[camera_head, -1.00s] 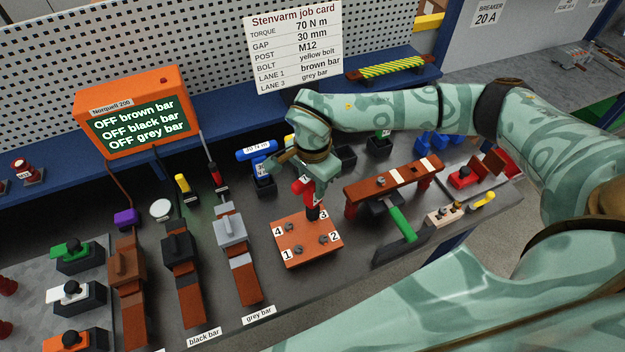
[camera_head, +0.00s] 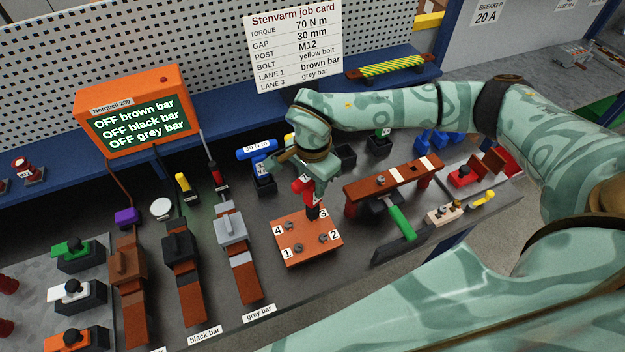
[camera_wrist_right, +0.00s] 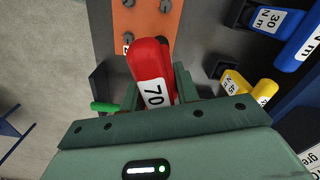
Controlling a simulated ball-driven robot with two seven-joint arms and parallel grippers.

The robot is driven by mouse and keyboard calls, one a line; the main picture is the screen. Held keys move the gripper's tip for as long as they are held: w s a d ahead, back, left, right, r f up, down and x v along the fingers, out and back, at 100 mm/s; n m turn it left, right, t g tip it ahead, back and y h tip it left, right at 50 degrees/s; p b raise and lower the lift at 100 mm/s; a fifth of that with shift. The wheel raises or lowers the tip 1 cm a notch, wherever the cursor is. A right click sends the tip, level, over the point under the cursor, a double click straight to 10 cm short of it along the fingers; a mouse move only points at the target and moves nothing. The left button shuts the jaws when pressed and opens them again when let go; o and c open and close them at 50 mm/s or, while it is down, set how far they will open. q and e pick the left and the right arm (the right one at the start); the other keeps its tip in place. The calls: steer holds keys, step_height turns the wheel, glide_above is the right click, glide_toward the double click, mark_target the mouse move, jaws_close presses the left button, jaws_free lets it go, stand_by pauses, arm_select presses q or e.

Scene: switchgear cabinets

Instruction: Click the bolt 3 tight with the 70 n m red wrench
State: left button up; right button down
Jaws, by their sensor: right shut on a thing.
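My right gripper (camera_head: 305,172) is shut on the red wrench (camera_head: 304,187), whose "70" label shows in the right wrist view (camera_wrist_right: 153,88). The wrench stands over the orange-brown plate (camera_head: 296,256), with its dark lower end at the corner by the label 3. Bolt 3 itself is hidden under the wrench, and I cannot tell how fully the wrench sits on it. Bolts at labels 1 (camera_head: 299,248), 2 (camera_head: 323,238) and 4 (camera_head: 291,227) show on the plate. My left gripper is not in view.
A blue wrench (camera_head: 256,150) and its holder stand behind the plate. A brown busbar stand (camera_head: 392,178) with a green-handled tool (camera_head: 402,222) is to the right. The grey bar lane (camera_head: 240,262) is to the left. An orange display (camera_head: 135,112) reads OFF for three bars.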

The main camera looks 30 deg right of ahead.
steer(key=shift+f+b, duration=0.4)
steer(key=shift+f, duration=0.35)
stand_by(0.9)
stand_by(0.4)
steer(key=m, duration=0.4)
steer(key=shift+p, duration=0.3)
steer(key=shift+m, duration=2)
steer(key=n+p, duration=0.1)
steer(key=n, duration=0.2)
steer(key=shift+w+n, duration=0.1)
steer(key=shift+n, duration=0.3)
steer(key=n, duration=0.4)
steer(key=shift+p, duration=0.3)
